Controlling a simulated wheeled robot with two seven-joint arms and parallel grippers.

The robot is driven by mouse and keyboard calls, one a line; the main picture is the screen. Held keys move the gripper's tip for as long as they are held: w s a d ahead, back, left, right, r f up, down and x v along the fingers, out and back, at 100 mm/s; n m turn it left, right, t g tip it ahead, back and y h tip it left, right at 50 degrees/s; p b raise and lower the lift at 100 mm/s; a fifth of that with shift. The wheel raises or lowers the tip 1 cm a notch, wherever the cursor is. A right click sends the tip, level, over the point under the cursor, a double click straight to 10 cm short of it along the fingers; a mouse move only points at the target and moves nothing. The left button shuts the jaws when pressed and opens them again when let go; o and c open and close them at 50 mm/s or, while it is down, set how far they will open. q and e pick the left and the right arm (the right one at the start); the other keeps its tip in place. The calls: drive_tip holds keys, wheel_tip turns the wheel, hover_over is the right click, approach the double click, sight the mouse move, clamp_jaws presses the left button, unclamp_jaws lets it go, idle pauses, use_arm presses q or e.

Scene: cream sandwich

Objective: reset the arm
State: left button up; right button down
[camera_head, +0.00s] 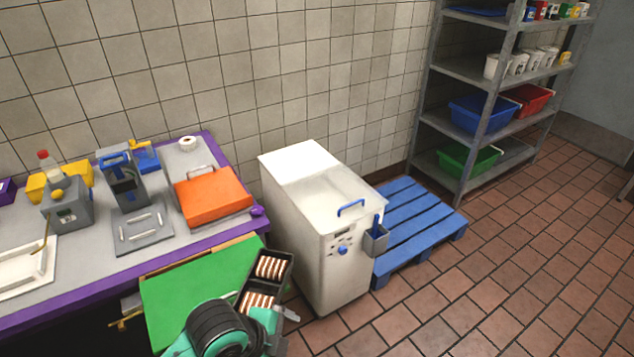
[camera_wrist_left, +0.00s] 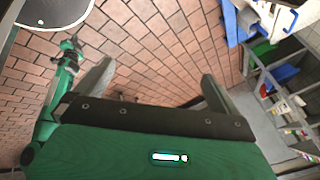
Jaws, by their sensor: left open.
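My left arm comes in at the bottom of the head view, and its gripper (camera_head: 286,316) is partly hidden behind my own arm links. In the left wrist view the left gripper (camera_wrist_left: 155,88) is open, with its two fingers wide apart and only floor seen between them. Another green arm of mine shows at the left of the wrist view. Its gripper end (camera_wrist_left: 70,46) is too small to read, and no right gripper shows in the head view.
A black tray (camera_head: 243,283) of striped sandwiches is at the right edge of a green board (camera_head: 185,290), close to my arm. A white machine (camera_head: 325,220) stands right of the purple-edged counter (camera_head: 90,240). A blue pallet (camera_head: 415,215) and a shelf (camera_head: 465,75) are beyond.

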use_arm(q)
drive_tip(key=s+a+f+n+y, duration=0.2)
drive_tip(key=s+a+f+n, duration=0.3)
drive_tip(key=a+n, duration=0.4)
drive_tip(key=s+a+f+n+y, duration=0.3)
drive_tip(key=s+a+n, duration=0.3)
drive_tip(key=a+n, duration=0.3)
wheel_tip(320, 180, down, 32)
drive_tip(key=s+d, duration=0.1)
drive_tip(key=s+a+f+g, duration=0.2)
drive_tip(key=s+a+f, duration=0.1)
drive_tip(key=s+f, duration=1.5)
drive_tip(key=shift+s+n, duration=0.3)
drive_tip(key=shift+s, duration=0.05)
drive_tip(key=shift+f, duration=0.1)
